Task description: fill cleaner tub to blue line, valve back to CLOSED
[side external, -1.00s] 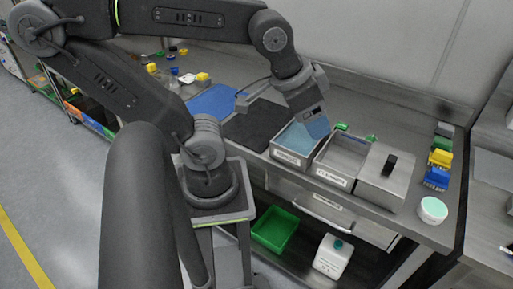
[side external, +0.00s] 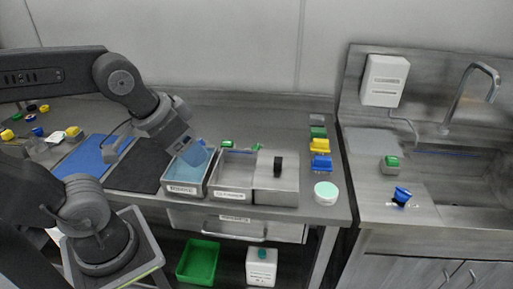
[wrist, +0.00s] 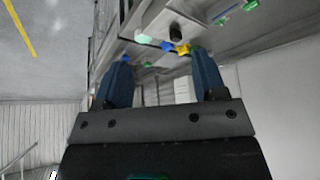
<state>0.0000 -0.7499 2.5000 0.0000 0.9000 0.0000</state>
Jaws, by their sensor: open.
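I cannot tell for sure which container is the cleaner tub; no blue line or valve wording is readable. A metal bin (side external: 187,188) with light blue contents stands on the counter. A round white tub with a mint top (side external: 326,193) stands near the counter's right end. A blue knob on a black base (side external: 402,197) sits beside the sink; its setting cannot be read. My gripper (side external: 199,154) is above the blue-filled bin, tilted down to the right. In the wrist view my gripper (wrist: 163,78) shows two blue fingers wide apart with nothing held between them.
An open metal bin (side external: 233,195) and a lidded bin with a black handle (side external: 277,190) stand alongside. Coloured blocks (side external: 320,146) line the counter's right side. A tap (side external: 470,85) and white wall box (side external: 385,80) are right. A green tray (side external: 198,262) and white jug (side external: 261,268) are below.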

